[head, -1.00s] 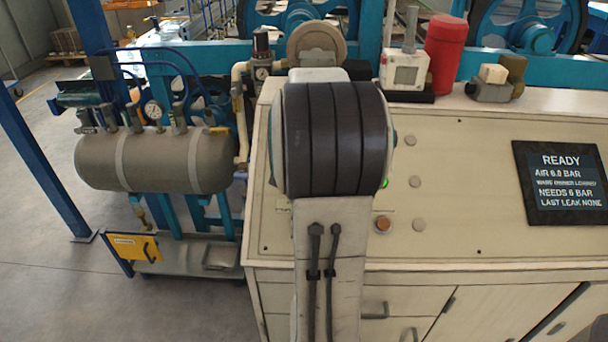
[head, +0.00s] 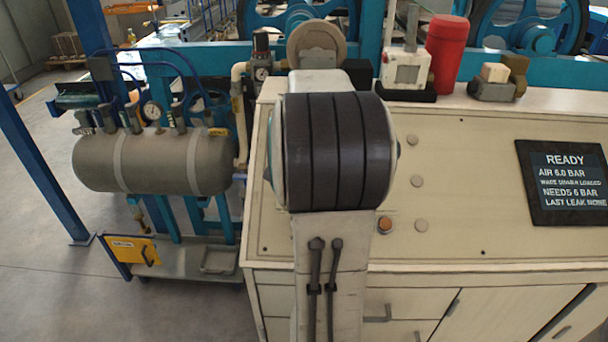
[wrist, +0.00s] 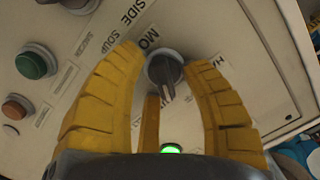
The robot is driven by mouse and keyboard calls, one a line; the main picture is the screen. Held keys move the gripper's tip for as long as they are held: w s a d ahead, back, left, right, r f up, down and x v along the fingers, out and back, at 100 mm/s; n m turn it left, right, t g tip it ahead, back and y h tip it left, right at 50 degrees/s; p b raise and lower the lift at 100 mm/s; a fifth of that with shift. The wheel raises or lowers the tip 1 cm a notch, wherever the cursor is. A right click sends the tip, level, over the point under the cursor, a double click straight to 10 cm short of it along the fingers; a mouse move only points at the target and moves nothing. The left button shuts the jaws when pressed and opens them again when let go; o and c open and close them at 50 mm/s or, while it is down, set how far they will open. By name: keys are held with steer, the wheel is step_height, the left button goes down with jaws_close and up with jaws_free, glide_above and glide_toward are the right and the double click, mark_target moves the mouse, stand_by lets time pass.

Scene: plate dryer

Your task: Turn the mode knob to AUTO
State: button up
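In the wrist view the mode knob (wrist: 166,72) is a dark grey round knob with a raised grip bar, on a cream panel. A partly covered label starting "MO" is beside it. Its grip bar points down in the picture. My gripper (wrist: 168,62) has yellow ribbed fingers standing apart on the left and right of the knob, with a third finger below. I see gaps between the fingertips and the knob; contact cannot be made out. The word AUTO is not readable. In the head view my arm hides the knob and my gripper.
A green lamp (wrist: 171,149) glows near my gripper's palm. A green button (wrist: 36,62) and an orange button (wrist: 16,107) sit to the left. A black display (head: 565,182) reads READY, air 6.0 bar. A red cylinder (head: 446,55) stands on the console's back ledge.

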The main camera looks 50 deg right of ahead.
steer(key=shift+o, duration=0.4)
steer(key=shift+r, duration=0.1)
steer(key=shift+r, duration=0.2)
steer(key=v, duration=1.1)
steer(key=shift+s+a+r, duration=0.2)
steer(key=shift+f, duration=0.1)
steer(key=shift+p+x, duration=1.85)
steer(key=shift+x, duration=4.25)
steer(key=shift+o, duration=0.4)
